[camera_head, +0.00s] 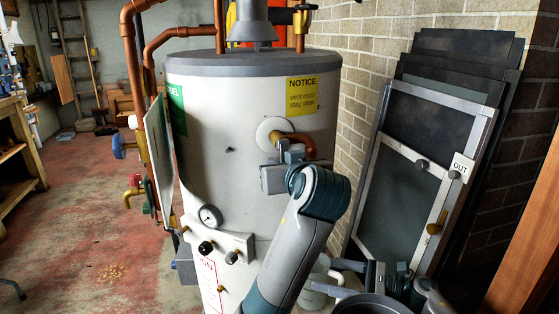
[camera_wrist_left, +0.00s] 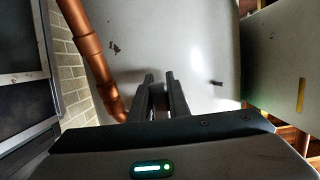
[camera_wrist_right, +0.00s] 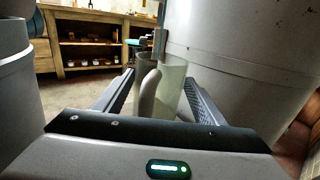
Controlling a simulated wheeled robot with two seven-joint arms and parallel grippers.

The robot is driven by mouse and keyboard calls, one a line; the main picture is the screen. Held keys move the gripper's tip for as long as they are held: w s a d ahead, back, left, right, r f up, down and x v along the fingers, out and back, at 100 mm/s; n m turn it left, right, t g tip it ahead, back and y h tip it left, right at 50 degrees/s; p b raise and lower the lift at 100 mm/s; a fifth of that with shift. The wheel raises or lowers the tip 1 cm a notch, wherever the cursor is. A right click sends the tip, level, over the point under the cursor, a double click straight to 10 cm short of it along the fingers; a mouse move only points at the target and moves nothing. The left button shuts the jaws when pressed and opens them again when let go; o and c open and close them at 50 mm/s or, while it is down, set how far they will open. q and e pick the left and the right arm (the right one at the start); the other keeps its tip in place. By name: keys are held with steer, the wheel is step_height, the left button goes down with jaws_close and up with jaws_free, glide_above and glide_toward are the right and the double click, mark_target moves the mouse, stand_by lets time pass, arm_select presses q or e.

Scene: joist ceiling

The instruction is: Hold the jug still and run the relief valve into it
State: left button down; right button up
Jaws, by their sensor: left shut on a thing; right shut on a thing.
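The white tank (camera_head: 240,120) carries the relief valve at a round pale collar on its front, with a copper outlet elbow (camera_head: 298,139). My left gripper (camera_head: 292,152) is at the valve, just below the elbow, shut on it; the gripper hides the exact part held. In the left wrist view its fingers (camera_wrist_left: 160,88) are close together beside the copper pipe (camera_wrist_left: 92,55). The translucent jug (camera_head: 316,292) stands low at the tank's foot, partly behind my left arm. My right gripper (camera_head: 338,278) is shut on it. In the right wrist view the jug's handle (camera_wrist_right: 149,95) shows between the fingers.
Framed screens (camera_head: 410,150) lean on the brick wall to the right, one tagged OUT. A gauge (camera_head: 210,217) and knobs project from the tank's lower front. Copper pipes (camera_head: 133,60) run along its left. The floor at left is open.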

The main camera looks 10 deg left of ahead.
arm_select(q)
steer(key=c, duration=1.7)
jaws_free()
steer(key=shift+w+a+t, duration=0.1)
steer(key=shift+t, duration=0.2)
